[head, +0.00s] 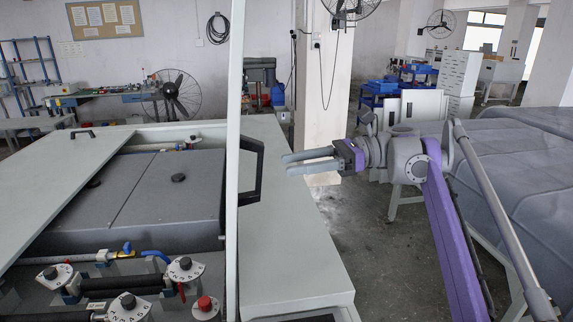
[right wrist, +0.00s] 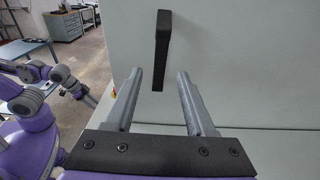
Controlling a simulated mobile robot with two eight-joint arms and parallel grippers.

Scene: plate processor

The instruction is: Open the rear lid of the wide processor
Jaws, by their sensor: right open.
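The wide processor (head: 290,255) fills the left and middle of the head view. A pale lid panel (head: 236,100) stands upright on it, seen nearly edge-on. Its black handle (head: 257,168) sticks out to the right, and the handle also shows in the right wrist view (right wrist: 161,50) against the pale panel (right wrist: 235,60). My right gripper (head: 287,164) is open and empty. Its fingers point at the handle, a short gap away. In the right wrist view the handle lies between the finger lines, beyond the tips. Another arm of mine shows at that view's left edge; its jaws are unclear.
Left of the upright panel is an open bay with a dark grey cover (head: 150,195), valves and hoses. A pale panel with a small black handle (head: 82,133) lies further left. Grey covered bulk (head: 520,170) stands at right. Floor (head: 370,220) is clear between.

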